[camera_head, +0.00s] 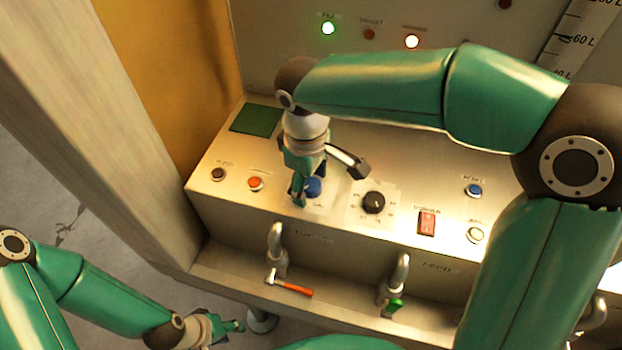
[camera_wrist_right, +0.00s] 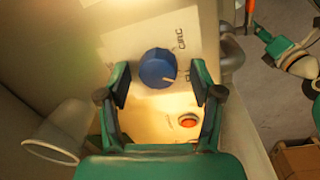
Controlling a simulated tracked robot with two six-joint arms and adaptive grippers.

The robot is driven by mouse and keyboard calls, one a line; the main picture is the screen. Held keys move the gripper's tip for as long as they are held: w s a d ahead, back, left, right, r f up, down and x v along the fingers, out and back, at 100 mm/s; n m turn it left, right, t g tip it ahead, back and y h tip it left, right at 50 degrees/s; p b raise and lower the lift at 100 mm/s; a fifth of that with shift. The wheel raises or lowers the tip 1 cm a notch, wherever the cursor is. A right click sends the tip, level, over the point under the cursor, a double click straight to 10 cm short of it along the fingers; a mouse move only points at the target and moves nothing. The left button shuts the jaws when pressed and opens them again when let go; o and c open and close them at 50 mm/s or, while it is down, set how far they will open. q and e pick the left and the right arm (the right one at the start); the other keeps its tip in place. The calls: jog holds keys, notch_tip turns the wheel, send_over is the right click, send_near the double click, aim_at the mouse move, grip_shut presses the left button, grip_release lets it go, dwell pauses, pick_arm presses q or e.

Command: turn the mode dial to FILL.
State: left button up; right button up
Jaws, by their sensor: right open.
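The blue mode dial (camera_head: 314,187) sits on the sloped panel, partly hidden by my right gripper (camera_head: 299,194). In the right wrist view the dial (camera_wrist_right: 156,68) lies between the spread fingertips of my right gripper (camera_wrist_right: 160,80), with gaps on both sides. Its white pointer line is toward the lower right, near a label partly covered by the right finger. The FILL mark cannot be made out at the dial. My left gripper (camera_head: 232,327) hangs low at the left, away from the panel; its opening is unclear.
A black knob (camera_head: 374,202), red rocker switch (camera_head: 427,223), orange button (camera_head: 255,184) and blue button (camera_head: 474,190) share the panel.

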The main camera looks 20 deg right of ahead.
aim_at(308, 187)
jog(key=shift+r, duration=0.1)
notch_tip(308, 187, up, 12)
jog(key=shift+s+a, duration=0.25)
jog(key=shift+a, duration=0.05)
jog(key=shift+f, duration=0.2)
dwell(0.4)
